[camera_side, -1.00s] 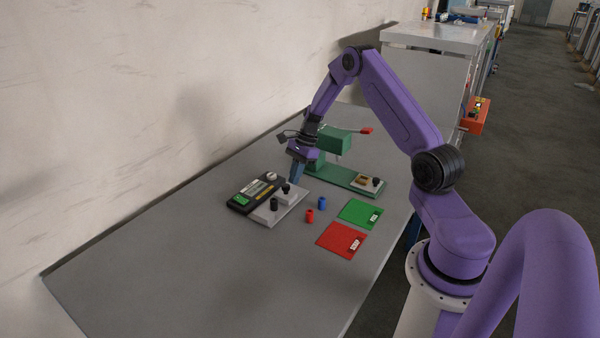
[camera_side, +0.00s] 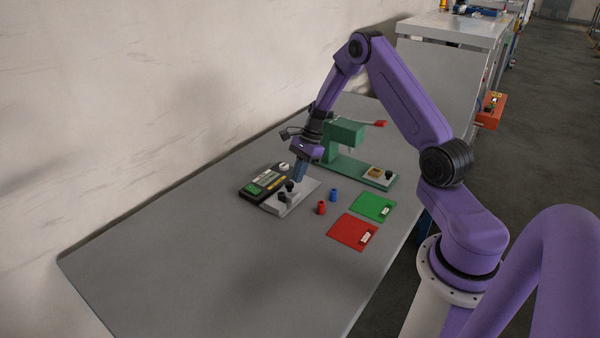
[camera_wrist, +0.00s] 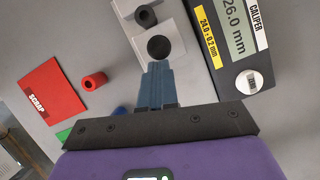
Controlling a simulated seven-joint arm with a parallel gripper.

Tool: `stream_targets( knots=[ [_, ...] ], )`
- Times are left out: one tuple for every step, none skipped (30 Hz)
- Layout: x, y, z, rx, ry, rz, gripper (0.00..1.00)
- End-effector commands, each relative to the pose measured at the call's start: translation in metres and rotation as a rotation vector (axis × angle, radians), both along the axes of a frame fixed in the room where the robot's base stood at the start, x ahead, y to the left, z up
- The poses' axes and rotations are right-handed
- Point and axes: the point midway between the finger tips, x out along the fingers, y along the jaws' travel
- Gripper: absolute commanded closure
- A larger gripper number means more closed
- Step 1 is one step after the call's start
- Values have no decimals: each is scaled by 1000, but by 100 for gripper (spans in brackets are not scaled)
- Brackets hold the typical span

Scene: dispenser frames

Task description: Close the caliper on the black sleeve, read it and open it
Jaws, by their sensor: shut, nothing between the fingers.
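The caliper has a dark display unit (camera_side: 262,187) beside a light grey bed (camera_side: 308,188). Its display (camera_wrist: 239,28) reads 26.0 mm in the wrist view, and a yellow label reads 24.0 ± 0.2 mm. The black sleeve (camera_wrist: 146,15) stands on the bed by the grey jaw; it also shows in the side view (camera_side: 283,197). A round black knob (camera_wrist: 159,47) sits on the grey sliding block close to the sleeve; whether block and sleeve touch I cannot tell. My gripper (camera_wrist: 157,68) is shut and empty, its blue fingertips right beside the knob's block.
A red sleeve (camera_side: 321,208) and a blue sleeve (camera_side: 334,195) stand right of the caliper. Beyond them lie a red SCRAP mat (camera_side: 346,232) and a green mat (camera_side: 374,206). A green press (camera_side: 344,135) stands behind my gripper. The table's near left is clear.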

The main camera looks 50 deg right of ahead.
Motion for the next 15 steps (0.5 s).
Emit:
stream_targets(
  knots=[
    [-1, 0, -1, 1, 2, 0, 100],
    [-1, -1, -1, 1, 2, 0, 100],
    [-1, -3, -1, 0, 2, 0, 100],
    [-2, -4, -1, 0, 3, -1, 100],
    [-2, -7, -1, -1, 2, -1, 100],
    [-3, -11, -1, -1, 2, -1, 100],
    [-4, -14, -1, -1, 1, -3, 100],
    [-5, -19, -1, -1, 1, -4, 100],
    [-7, -25, -1, -1, 1, -4, 100],
    [-8, -31, 0, 0, 1, -5, 100],
    [-10, -37, 0, 0, 1, -5, 100],
    [-11, -43, 3, -2, -3, -3, 100],
    [-10, -44, 11, -2, -5, -1, 100],
    [-11, -46, 18, -3, -6, 0, 100],
    [-12, -49, 26, -3, -5, 0, 100]
  ],
)
